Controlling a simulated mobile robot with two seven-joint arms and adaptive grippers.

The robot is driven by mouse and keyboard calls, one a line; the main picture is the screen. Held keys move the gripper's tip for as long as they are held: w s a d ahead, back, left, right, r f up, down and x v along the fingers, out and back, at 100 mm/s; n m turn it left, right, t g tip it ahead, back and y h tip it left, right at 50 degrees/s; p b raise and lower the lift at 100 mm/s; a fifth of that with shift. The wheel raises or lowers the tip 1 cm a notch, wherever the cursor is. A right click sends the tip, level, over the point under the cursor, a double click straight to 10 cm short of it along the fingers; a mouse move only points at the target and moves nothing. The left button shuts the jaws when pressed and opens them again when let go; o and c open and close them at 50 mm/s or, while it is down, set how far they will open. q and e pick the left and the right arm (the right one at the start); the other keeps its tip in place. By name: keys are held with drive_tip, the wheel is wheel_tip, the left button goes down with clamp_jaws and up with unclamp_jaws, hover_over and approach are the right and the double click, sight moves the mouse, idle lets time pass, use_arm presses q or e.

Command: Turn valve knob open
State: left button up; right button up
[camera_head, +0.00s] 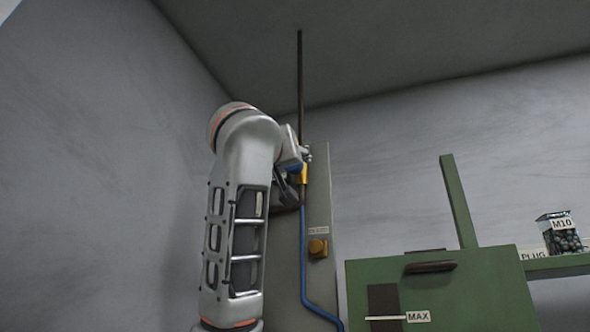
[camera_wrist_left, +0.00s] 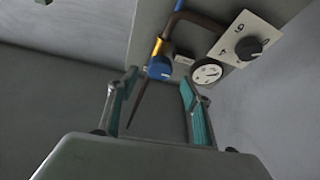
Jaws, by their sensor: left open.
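A blue valve knob (camera_wrist_left: 159,68) on a yellow fitting (camera_wrist_left: 157,46) shows in the left wrist view. It sits on a pipe along the grey panel. In the head view the yellow fitting (camera_head: 304,174) shows beside my wrist, and my arm hides most of the knob. My left gripper (camera_wrist_left: 159,80) is open, its two teal-padded fingers on either side of the knob in the picture. I cannot tell whether they touch it. In the head view the same gripper (camera_head: 290,190) is partly hidden at the panel. My right gripper is in neither view.
A round gauge (camera_wrist_left: 207,71) sits close to the right finger, and a black dial (camera_wrist_left: 248,48) on a white plate lies beyond it. A blue pipe (camera_head: 303,255) runs down the panel past a yellow box (camera_head: 317,248). A green machine (camera_head: 440,290) stands at the right.

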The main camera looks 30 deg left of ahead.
sight(294, 173)
use_arm(q)
drive_tip(key=p+x, duration=0.3)
drive_tip(key=x, duration=0.3)
drive_tip(key=shift+w+a+r, duration=0.1)
drive_tip(key=shift+w+r, duration=0.1)
drive_tip(key=shift+w, duration=0.3)
drive_tip(key=c, duration=1.1)
